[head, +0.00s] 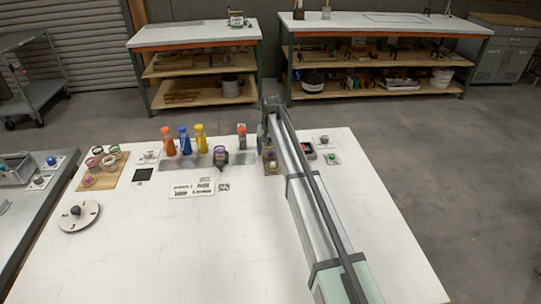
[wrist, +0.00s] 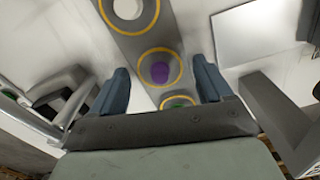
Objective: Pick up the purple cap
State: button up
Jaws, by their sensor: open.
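The purple cap (wrist: 159,72) sits in a yellow-ringed round recess of a grey strip (wrist: 136,42) in the wrist view. My gripper (wrist: 160,66) is open, with its two blue-grey fingers apart on either side of that recess in the picture. The cap lies between them in the picture, and I see no contact. A green item (wrist: 178,101) shows in another ringed recess, partly hidden by the gripper body. In the head view my arm covers part of this area, and I cannot make out the cap there for certain.
Orange (head: 168,141), blue (head: 184,140) and yellow (head: 201,138) bottles stand left of my arm on the white table (head: 130,250). A dark item with a purple top (head: 220,151) stands nearer. A round white dial (head: 79,216) lies at left. The front table is clear.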

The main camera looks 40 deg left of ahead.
jog(key=shift+c, duration=0.4)
jog(key=c, duration=1)
jog(key=shift+r, duration=0.15)
